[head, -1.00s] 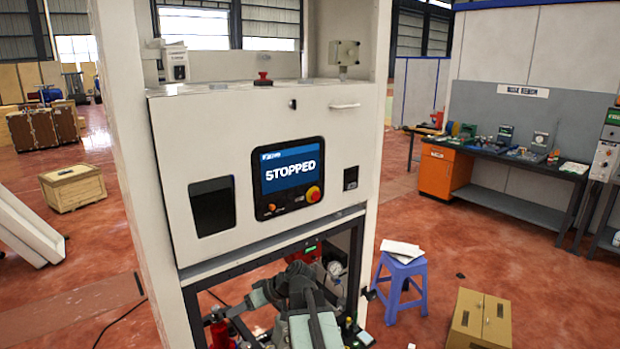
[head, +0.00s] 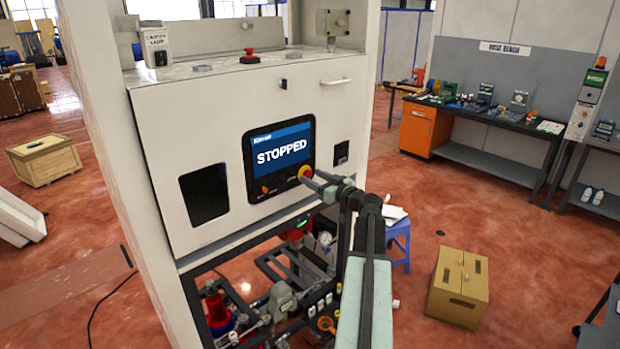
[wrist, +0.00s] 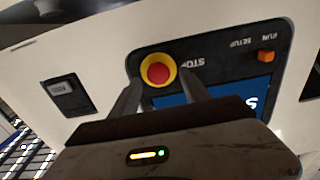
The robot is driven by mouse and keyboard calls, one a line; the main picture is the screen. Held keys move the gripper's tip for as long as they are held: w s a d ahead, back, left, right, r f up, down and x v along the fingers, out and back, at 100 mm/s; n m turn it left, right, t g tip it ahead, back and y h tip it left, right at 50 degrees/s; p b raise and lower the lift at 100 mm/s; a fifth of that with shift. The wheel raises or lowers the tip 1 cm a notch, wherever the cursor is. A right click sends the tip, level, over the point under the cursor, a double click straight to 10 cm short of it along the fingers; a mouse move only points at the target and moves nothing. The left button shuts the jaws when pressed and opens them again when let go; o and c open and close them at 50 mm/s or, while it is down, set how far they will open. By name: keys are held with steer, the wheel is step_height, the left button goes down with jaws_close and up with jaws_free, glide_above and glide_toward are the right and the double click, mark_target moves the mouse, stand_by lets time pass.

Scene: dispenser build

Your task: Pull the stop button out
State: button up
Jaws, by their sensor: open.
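The stop button (wrist: 159,74) is a red mushroom head in a yellow ring on the black control panel (head: 250,168). In the head view the stop button (head: 305,172) is at the panel's lower right, partly covered by my gripper (head: 311,180). In the wrist view my gripper (wrist: 160,92) is open, its two fingers pointing at the panel, one on each side below the button. I cannot tell whether the fingertips touch it. The screen (head: 283,152) reads STOPPED.
An orange selector (wrist: 266,57) sits on the same panel. A small dark switch plate (wrist: 65,90) is beside the panel. Another red button (head: 249,55) stands on top of the cabinet (head: 160,140). A blue stool (head: 400,232) and a cardboard box (head: 458,287) stand on the floor to the right.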

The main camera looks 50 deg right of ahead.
steer(key=shift+w+d, duration=0.15)
steer(key=shift+w, duration=0.55)
jaws_close()
